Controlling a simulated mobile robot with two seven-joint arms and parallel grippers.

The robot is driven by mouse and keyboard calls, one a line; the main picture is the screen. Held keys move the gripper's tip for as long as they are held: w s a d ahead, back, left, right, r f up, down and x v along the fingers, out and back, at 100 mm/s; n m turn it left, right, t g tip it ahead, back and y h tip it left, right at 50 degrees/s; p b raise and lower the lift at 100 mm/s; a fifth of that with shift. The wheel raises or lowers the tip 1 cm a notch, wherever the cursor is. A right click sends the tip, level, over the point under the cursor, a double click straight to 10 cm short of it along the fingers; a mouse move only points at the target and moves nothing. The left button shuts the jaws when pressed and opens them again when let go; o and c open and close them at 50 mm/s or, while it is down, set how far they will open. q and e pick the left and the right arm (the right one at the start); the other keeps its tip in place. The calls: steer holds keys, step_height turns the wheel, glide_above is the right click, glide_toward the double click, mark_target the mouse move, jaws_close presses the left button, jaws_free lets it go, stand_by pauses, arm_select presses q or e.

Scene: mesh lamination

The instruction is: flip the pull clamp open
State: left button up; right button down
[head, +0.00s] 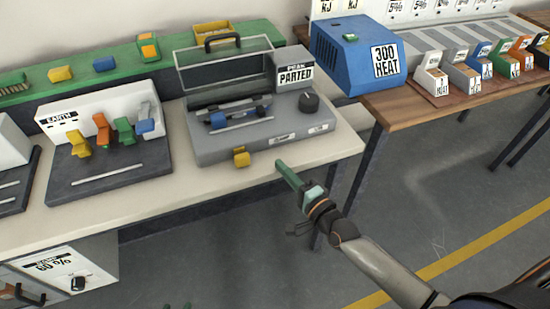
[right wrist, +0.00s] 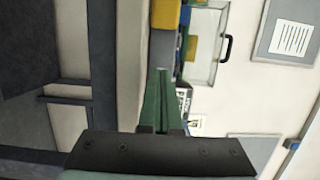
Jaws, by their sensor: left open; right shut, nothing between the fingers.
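A grey machine (head: 205,150) labelled "PEAK PARTED" stands on the bench with its clear lid (head: 225,62) raised. A small yellow latch (head: 241,157) sits on its front edge; I take it for the pull clamp, but its open or closed state is too small to tell. My right gripper (head: 279,165) is shut and empty, to the right of the latch and apart from it, over the bench's front edge. Its green fingers (right wrist: 158,98) show in the right wrist view, with a yellow part (right wrist: 165,14) beyond.
An "EARTH" fixture (head: 110,165) with several coloured levers stands left of the machine. A blue "300 HEAT" box (head: 350,55) is at the right. A black knob (head: 309,103) sits on the machine. A strip of bare bench (head: 200,187) lies in front.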

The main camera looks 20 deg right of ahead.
steer(key=shift+v, duration=2.7)
